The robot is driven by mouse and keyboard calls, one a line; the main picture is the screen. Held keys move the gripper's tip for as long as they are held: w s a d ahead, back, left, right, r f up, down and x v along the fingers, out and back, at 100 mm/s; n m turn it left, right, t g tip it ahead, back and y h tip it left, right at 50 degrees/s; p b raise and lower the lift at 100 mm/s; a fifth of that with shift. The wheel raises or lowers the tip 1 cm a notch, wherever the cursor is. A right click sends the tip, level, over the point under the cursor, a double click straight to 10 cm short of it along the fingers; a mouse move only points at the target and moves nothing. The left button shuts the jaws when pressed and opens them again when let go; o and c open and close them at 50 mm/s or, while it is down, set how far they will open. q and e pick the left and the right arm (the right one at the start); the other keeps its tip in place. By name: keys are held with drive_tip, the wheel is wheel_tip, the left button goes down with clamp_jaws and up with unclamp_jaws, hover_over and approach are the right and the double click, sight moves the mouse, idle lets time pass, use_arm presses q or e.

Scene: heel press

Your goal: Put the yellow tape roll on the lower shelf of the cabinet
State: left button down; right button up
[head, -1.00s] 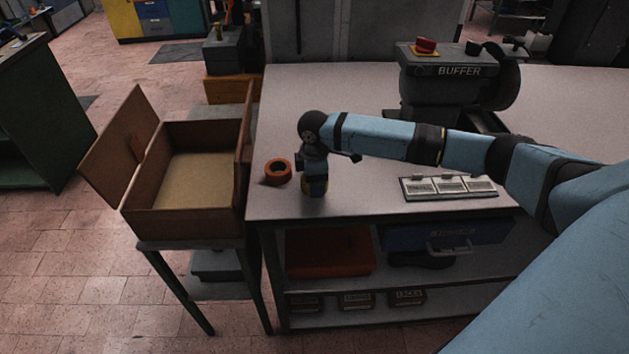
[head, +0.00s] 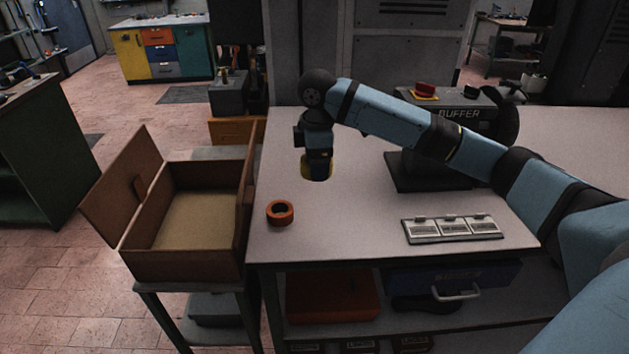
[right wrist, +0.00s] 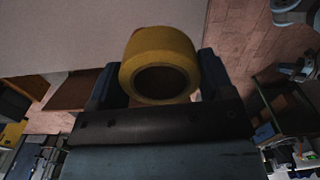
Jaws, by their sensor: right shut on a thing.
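The yellow tape roll (right wrist: 160,49) is held between the two fingers of my right gripper in the right wrist view. In the head view the yellow tape roll (head: 317,172) shows at the tip of my right gripper (head: 317,163), partly hidden by it, above the workbench top. A brown wooden case (head: 185,262) with open panels stands left of the bench. I cannot tell whether this is the cabinet; no lower shelf shows inside it. A colored cabinet (head: 161,52) stands far back, its fronts closed. My left gripper is out of view.
An orange-red tape roll (head: 280,213) lies near the left edge of the workbench (head: 340,235). A labelled tray (head: 452,229) and a dark buffer machine (head: 432,172) stand to the right. A blue drawer (head: 455,279) and a red box (head: 332,297) are under the top.

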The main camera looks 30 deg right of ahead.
drive_tip(key=s+a+f+m+p, duration=0.5)
drive_tip(key=s+a+m, duration=0.6)
drive_tip(key=a+m, duration=0.1)
drive_tip(key=shift+a+f+m, duration=0.15)
drive_tip(key=shift+f+m, duration=0.05)
drive_tip(key=shift+m, duration=0.1)
drive_tip(key=shift+w+r, duration=0.1)
